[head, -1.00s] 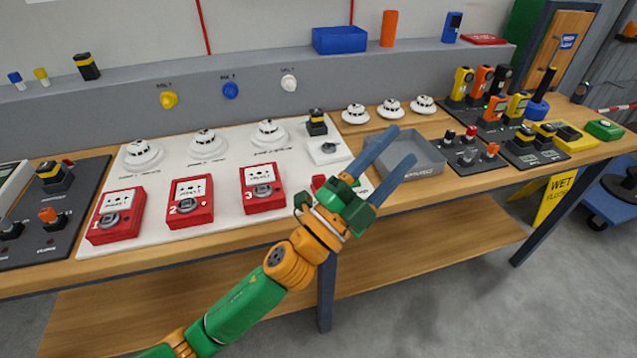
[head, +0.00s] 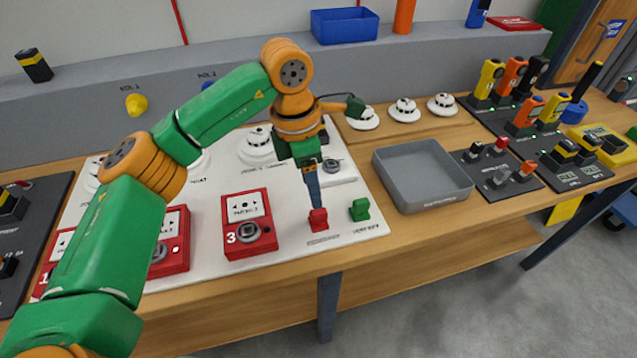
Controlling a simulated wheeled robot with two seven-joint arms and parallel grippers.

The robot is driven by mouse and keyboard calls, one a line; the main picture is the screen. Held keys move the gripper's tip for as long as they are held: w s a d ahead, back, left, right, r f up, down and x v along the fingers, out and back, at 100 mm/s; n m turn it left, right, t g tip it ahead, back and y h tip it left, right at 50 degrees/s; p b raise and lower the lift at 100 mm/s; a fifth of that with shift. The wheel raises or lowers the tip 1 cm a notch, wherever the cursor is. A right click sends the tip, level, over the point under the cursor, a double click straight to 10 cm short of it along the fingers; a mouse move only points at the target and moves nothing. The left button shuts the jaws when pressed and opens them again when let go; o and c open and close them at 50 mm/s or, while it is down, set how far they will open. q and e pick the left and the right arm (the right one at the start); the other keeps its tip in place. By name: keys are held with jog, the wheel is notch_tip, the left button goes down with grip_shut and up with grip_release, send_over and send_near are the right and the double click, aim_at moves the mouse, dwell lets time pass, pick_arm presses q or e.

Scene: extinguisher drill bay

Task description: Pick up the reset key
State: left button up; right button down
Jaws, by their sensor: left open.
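A small red upright piece (head: 318,220) and a small green one (head: 360,210) stand near the front right of the white panel (head: 292,240). Their labels are too small to read, so I cannot tell for certain which is the reset key. My left gripper (head: 316,206) points down directly over the red piece, open. Its blue fingers line up in this view, and their tips reach the top of the red piece; I cannot tell whether they touch or straddle it. My right gripper is not in view.
Red call point 3 (head: 249,232) stands just left of the red piece. A grey tray (head: 424,165) is to the right, with dark switch boards (head: 495,168) beyond it. My left arm hides much of the panel's left side. Detectors (head: 403,110) line the back.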

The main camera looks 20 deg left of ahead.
aim_at(318, 211)
pick_arm(q)
jog(key=shift+w+a+f, duration=0.15)
jog(key=shift+w+f, duration=0.1)
jog(key=shift+f, duration=0.05)
jog(key=s+d+f+p, duration=0.2)
jog(key=shift+s+d+f+p, duration=0.15)
jog(key=shift+s+f+p, duration=0.15)
jog(key=shift+f, duration=0.05)
jog(key=f, duration=0.2)
jog(key=shift+w+f, duration=0.55)
jog(key=shift+w, duration=0.05)
jog(key=shift+s+r, duration=0.15)
grip_shut()
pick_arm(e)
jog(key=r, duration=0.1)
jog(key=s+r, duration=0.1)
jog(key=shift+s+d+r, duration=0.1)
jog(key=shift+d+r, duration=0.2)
